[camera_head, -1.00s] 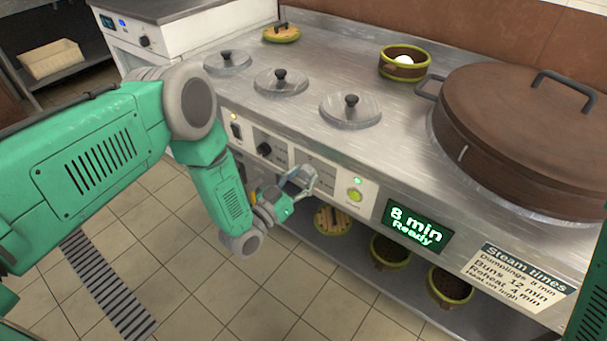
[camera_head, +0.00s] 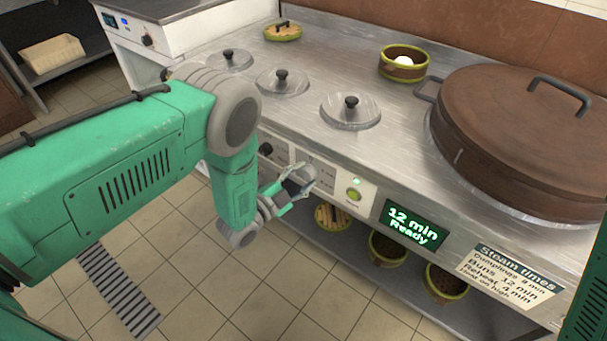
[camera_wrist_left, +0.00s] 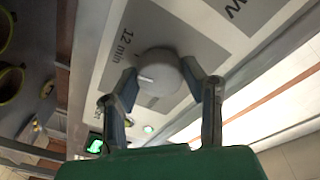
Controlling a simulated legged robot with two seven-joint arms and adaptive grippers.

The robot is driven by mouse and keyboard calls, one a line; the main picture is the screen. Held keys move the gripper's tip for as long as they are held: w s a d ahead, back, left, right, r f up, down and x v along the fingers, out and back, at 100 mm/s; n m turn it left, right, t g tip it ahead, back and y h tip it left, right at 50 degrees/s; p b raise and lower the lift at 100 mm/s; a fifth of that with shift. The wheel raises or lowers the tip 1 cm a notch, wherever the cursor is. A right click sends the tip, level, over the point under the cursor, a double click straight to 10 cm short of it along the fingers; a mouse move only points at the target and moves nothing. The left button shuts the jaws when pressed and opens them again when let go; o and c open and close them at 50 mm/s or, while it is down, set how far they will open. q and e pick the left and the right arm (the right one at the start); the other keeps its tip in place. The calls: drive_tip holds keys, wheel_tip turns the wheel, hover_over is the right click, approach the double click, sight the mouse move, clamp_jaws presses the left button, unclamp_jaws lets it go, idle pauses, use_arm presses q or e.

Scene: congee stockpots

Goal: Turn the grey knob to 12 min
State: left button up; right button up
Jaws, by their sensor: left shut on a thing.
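The grey knob (camera_wrist_left: 158,75) shows in the left wrist view, on the panel beside the printed label "12 min" (camera_wrist_left: 122,45). Its white pointer mark is turned toward that label. My left gripper (camera_head: 300,180) is at the panel in the head view. In the left wrist view its fingers (camera_wrist_left: 165,85) sit on both sides of the knob, shut on it. In the head view the fingers hide the knob. The green display (camera_head: 413,224) reads "12 min Ready". My right gripper is not in view.
A steam times sign (camera_head: 508,276), a large brown lid (camera_head: 515,130), small pot lids (camera_head: 350,110) and a basket (camera_head: 403,64) are nearby. Baskets stand on the shelf below.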

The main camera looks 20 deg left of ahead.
use_arm(q)
drive_tip(key=shift+s+f+m, duration=0.2)
drive_tip(key=shift+f+m, duration=0.05)
drive_tip(key=shift+m, duration=0.55)
drive_tip(key=o, duration=1.2)
drive_tip(key=shift+c, duration=0.2)
drive_tip(key=shift+w, duration=0.15)
drive_tip(key=shift+r, duration=0.1)
drive_tip(key=v, duration=1.2)
